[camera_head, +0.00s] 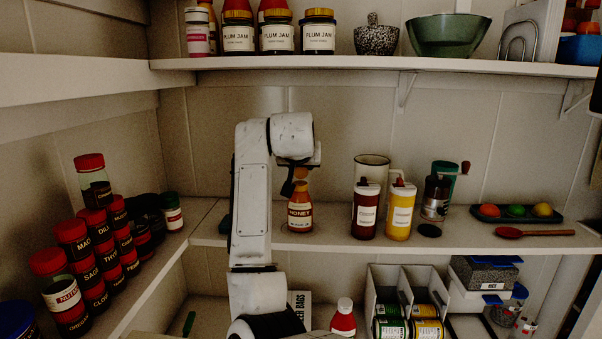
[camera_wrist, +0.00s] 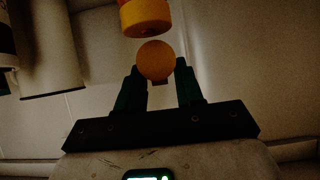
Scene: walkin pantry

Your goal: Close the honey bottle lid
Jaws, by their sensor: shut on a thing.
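The honey bottle (camera_head: 300,216), amber with a white label, stands upright on the middle shelf. Its orange round lid (camera_wrist: 155,60) is between my fingertips in the wrist view. The bottle's yellow-and-red top (camera_wrist: 146,18) shows just beyond the lid, with a small gap between them in that view, so the lid is not seated on it. My gripper (camera_wrist: 159,72) is shut on the lid, its dark fingers on either side. In the head view my gripper (camera_head: 300,165) is directly above the bottle, and the arm partly hides the lid.
A red sauce bottle (camera_head: 366,211), a yellow bottle (camera_head: 400,212) and a clear jar stand to the right. Spice jars (camera_head: 100,240) crowd the left shelf. The upper shelf (camera_head: 380,64) with plum jam jars is above my arm. Bare shelf lies between the honey and red bottles.

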